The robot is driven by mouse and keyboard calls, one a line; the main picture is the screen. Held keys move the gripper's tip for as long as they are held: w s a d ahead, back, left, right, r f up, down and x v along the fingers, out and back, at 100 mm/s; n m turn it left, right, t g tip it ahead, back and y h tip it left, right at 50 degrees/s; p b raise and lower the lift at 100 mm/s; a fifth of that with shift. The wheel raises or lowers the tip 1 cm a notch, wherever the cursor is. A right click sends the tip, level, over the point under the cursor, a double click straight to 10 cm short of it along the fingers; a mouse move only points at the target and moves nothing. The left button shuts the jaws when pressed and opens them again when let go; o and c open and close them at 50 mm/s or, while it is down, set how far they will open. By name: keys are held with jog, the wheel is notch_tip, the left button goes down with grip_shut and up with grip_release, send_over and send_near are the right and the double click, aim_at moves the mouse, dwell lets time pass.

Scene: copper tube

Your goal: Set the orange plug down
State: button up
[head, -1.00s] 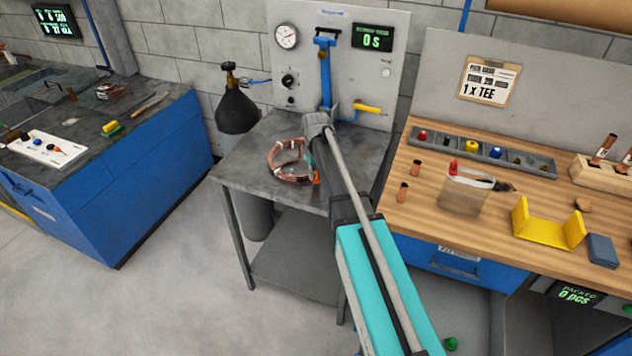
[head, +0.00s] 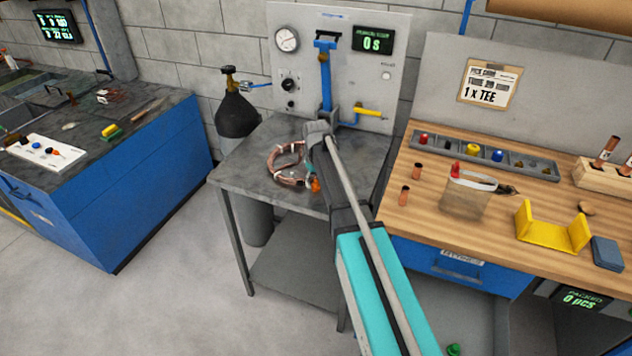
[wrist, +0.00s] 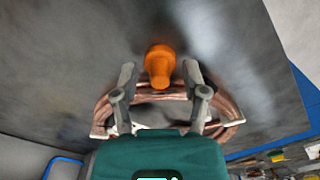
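The orange plug (head: 315,185) is on the grey metal table (head: 250,170), close to its front edge. In the wrist view the orange plug (wrist: 160,65) appears between my fingertips, with a gap on either side. My gripper (wrist: 160,76) is open around it, and the fingers do not appear to touch it. In the head view my arm hides most of the gripper. The bent copper tube (head: 272,160) lies on the same table beside the plug; in the wrist view the copper tube (wrist: 105,115) passes behind the fingers and is partly hidden by them.
A test panel (head: 360,80) with a gauge, blue clamp and yellow lever stands at the table's back. A dark gas cylinder (head: 237,115) is at the left. The wooden bench (head: 430,215) with a parts tray (head: 520,163) and yellow bracket (head: 545,238) is at the right.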

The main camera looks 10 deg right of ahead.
aim_at(316, 181)
jog(key=shift+r, duration=0.1)
dwell(0.3)
notch_tip(316, 181, up, 12)
jog(key=p, duration=1.2)
jog(key=shift+s, duration=0.1)
dwell(0.7)
jog(key=s+m, duration=0.2)
jog(key=s, duration=2.2)
